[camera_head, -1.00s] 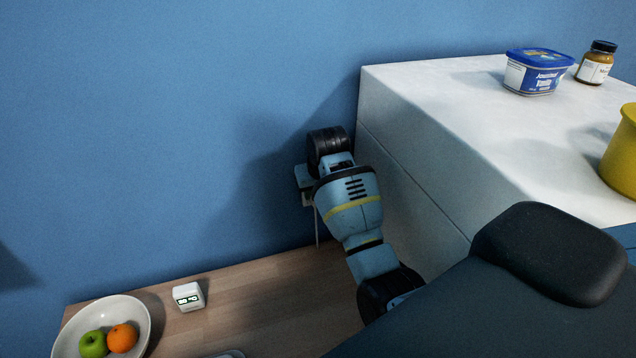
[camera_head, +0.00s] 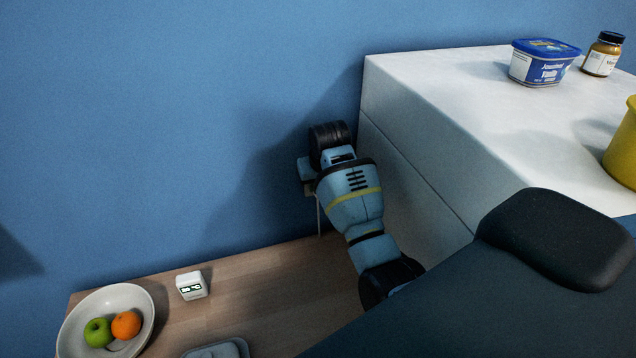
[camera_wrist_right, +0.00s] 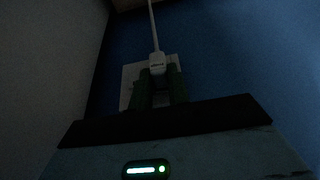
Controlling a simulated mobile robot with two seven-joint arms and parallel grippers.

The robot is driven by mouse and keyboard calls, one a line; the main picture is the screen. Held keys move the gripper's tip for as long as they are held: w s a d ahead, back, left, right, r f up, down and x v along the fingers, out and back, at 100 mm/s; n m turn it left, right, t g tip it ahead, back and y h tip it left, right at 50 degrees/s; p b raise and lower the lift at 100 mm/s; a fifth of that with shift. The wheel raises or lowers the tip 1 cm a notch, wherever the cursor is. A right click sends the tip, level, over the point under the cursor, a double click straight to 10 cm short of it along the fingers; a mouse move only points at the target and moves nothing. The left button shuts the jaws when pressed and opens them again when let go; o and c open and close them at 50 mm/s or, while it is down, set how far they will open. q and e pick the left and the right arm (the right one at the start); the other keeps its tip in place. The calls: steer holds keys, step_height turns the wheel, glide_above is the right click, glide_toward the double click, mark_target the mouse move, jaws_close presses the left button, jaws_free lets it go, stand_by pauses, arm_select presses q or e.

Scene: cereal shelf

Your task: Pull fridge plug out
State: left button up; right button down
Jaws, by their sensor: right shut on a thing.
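The white fridge plug (camera_wrist_right: 157,63) shows in the right wrist view, with its pale cord running up the picture. My right gripper (camera_wrist_right: 160,88) has its two dark green fingers on either side of the plug and is shut on it. A pale socket plate (camera_wrist_right: 129,84) lies behind the plug on the blue wall. I cannot tell how deep the plug sits in it. In the head view my right wrist hides the plug; the cord (camera_head: 318,216) hangs below it. My left gripper is not in view.
The white unit (camera_head: 420,170) stands close at the right of my arm, with a blue-lidded tub (camera_head: 540,66), a jar (camera_head: 602,57) and a yellow container (camera_head: 625,150) on top. Below, a wooden surface (camera_head: 255,290) carries a fruit bowl (camera_head: 75,325) and a small white clock (camera_head: 192,286).

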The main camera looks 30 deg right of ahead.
steer(key=shift+s+a, duration=0.1)
steer(key=shift+s, duration=0.2)
steer(key=shift+s+a, duration=0.1)
steer(key=shift+s, duration=0.35)
steer(key=shift+s+a, duration=0.25)
steer(key=shift+s, duration=0.75)
steer(key=shift+s+a, duration=0.2)
steer(key=shift+s, duration=0.8)
